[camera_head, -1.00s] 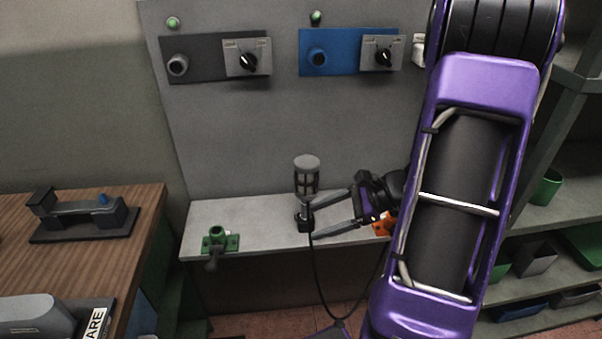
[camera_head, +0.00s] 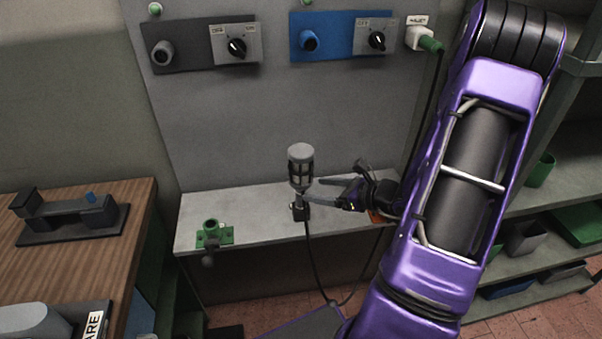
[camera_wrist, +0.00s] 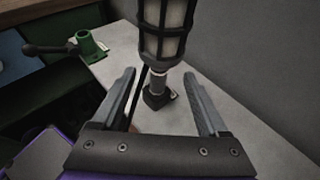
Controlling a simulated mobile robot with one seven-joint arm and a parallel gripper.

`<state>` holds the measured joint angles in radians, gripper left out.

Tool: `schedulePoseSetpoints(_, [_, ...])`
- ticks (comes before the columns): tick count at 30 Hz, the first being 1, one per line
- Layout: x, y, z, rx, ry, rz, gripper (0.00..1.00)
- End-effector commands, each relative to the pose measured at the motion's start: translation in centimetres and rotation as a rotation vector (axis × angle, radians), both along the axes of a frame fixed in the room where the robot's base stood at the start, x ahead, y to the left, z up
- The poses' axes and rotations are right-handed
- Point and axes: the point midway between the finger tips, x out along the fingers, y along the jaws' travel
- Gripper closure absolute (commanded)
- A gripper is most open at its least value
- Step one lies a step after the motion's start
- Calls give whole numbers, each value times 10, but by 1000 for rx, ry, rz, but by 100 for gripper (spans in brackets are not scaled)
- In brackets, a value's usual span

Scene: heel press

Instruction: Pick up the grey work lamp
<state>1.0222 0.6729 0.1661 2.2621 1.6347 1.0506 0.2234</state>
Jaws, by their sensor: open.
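The grey work lamp (camera_head: 301,168) stands upright on the grey bench shelf, with a caged body, a grey cap and a dark base; a black cord hangs from it over the front edge. My gripper (camera_head: 321,190) is open and comes in level from the right, its fingertips right at the lamp's lower part. In the wrist view the lamp (camera_wrist: 162,38) rises between and just beyond the two open fingers of my gripper (camera_wrist: 165,82), its stem lined up with the gap. The fingers do not appear closed on it.
A green clamp (camera_head: 213,237) sits on the shelf (camera_head: 262,226) to the left. A wooden table (camera_head: 90,255) is at the left. Panels with knobs (camera_head: 236,46) are on the wall behind. Shelving with bins (camera_head: 525,238) stands at the right.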

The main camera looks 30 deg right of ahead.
Motion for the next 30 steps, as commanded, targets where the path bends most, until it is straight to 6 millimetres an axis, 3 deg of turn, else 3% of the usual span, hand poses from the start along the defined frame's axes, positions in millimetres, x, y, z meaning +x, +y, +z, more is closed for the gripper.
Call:
schedulePoseSetpoints(17, [49, 28, -28, 0, 0, 1, 23])
schedulePoseSetpoints(26, [52, 29, -30, -1, 0, 0, 23])
schedulePoseSetpoints(30, [52, 29, -30, -1, 0, 0, 48])
